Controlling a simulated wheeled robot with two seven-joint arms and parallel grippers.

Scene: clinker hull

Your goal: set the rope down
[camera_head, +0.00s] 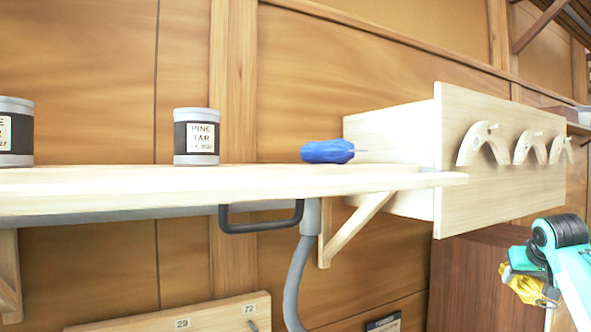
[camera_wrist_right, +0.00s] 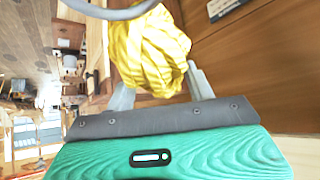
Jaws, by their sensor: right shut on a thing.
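The rope is a bundled yellow coil (camera_wrist_right: 150,52). In the right wrist view it fills the space between the two pale fingers of my right gripper (camera_wrist_right: 162,92), which is shut on it. In the head view the yellow rope (camera_head: 527,289) shows at the lower right, partly hidden by my right gripper (camera_head: 512,274) and wrist. There the rope is held to the right of the shelf and below its height. What lies directly under the rope cannot be seen. My left gripper is in neither view.
A pale wooden shelf (camera_head: 250,181) carries two pine tar tins (camera_head: 196,140) and a blue-handled tool (camera_head: 328,151). A grey hose (camera_head: 297,275) hangs below the shelf. The shelf has clear room between tin and tool.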

